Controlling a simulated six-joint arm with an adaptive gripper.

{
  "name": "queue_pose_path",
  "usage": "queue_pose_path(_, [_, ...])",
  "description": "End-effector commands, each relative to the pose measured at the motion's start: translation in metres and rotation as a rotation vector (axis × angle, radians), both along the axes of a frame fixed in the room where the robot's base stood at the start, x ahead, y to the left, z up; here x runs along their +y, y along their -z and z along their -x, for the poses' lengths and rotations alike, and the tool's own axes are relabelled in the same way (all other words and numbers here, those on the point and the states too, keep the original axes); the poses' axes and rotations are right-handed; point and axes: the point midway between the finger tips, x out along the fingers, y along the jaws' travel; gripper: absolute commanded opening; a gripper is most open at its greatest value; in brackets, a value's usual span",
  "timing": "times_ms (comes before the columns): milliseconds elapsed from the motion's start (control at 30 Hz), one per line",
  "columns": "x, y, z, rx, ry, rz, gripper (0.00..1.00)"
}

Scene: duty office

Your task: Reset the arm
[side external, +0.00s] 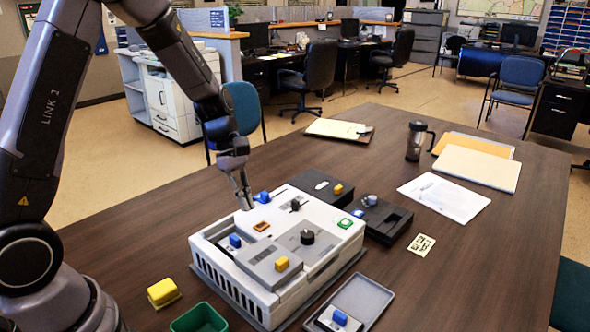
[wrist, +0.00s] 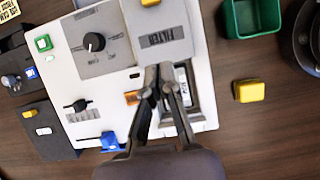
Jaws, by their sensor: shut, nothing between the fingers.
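My gripper (side external: 246,200) is shut and empty, pointing down just above the white device (side external: 210,262) on the table. In the wrist view the closed fingers (wrist: 163,75) lie over the device near an orange-framed switch (wrist: 131,97) and a recessed slot (wrist: 187,75). I cannot tell whether the tips touch the surface. The device carries a black knob (side external: 307,237), a blue knob (side external: 235,241), a yellow knob (side external: 281,263) and a green-framed button (side external: 345,223).
A yellow block (side external: 163,292) and a green bin (side external: 199,318) stand left of the device. Black modules (side external: 384,220) sit behind. A mug (side external: 415,142) and papers (side external: 445,197) lie farther back.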

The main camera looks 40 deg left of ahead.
Motion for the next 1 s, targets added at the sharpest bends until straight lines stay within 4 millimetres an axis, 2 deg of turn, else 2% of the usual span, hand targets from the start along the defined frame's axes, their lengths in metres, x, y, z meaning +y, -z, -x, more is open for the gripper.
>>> queue_pose_path(100, [0.003, -0.007, 0.0, -0.001, 0.0, -0.001, 0.0])
queue_pose_path(467, [0.003, -0.009, 0.0, -0.002, 0.002, -0.002, 0.0])
queue_pose_path(533, [0.003, -0.016, 0.002, -0.02, 0.028, -0.007, 0.0])
queue_pose_path(667, [0.001, -0.05, 0.017, -0.121, 0.18, -0.048, 0.0])
queue_pose_path(767, [-0.002, -0.089, 0.042, -0.244, 0.388, -0.112, 0.0])
queue_pose_path(900, [-0.001, -0.136, 0.088, -0.415, 0.712, -0.24, 0.0])
queue_pose_path(1000, [0.002, -0.16, 0.123, -0.516, 0.934, -0.348, 0.0])
